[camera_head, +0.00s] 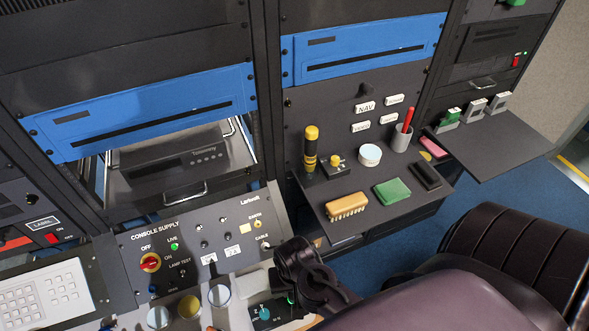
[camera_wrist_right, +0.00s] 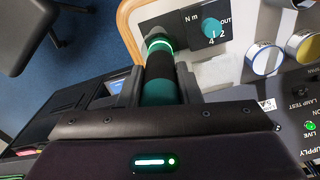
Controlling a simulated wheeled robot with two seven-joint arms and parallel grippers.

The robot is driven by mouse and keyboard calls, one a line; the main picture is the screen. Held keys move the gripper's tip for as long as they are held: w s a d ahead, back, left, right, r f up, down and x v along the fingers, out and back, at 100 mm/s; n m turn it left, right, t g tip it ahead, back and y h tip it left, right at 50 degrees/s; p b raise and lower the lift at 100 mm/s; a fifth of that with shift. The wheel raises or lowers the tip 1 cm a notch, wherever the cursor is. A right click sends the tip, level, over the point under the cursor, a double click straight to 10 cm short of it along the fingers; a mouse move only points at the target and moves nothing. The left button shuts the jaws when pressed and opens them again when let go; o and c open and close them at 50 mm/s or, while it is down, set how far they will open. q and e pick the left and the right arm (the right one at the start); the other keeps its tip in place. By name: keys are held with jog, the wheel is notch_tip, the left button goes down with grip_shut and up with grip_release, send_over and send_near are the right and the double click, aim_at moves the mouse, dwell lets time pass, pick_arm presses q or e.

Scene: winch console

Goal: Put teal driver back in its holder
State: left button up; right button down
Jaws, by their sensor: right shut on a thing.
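The teal driver (camera_wrist_right: 160,92) is between the fingers of my right gripper (camera_wrist_right: 160,84) in the right wrist view. Its body has teal and black bands, with a glowing green ring near the far end. My right gripper is shut on it, above the lower console. In the head view my right gripper (camera_head: 292,290) is a dark shape at the bottom centre and hides most of the driver. I cannot tell which holder is the driver's. My left gripper is out of view.
A console supply panel (camera_head: 200,240) with switches rises just behind the cups. A teal dial (camera_wrist_right: 210,27) marked N m sits beyond the driver. A shelf (camera_head: 385,215) at right carries a brush, a green block and a yellow-black tool.

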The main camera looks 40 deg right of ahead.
jog(key=c, duration=1)
grip_release()
jog(key=shift+o, duration=0.2)
jog(key=shift+r, duration=0.1)
notch_tip(320, 180, up, 8)
jog(key=shift+f+b, duration=0.15)
jog(key=shift+b, duration=0.55)
jog(key=shift+s, duration=0.1)
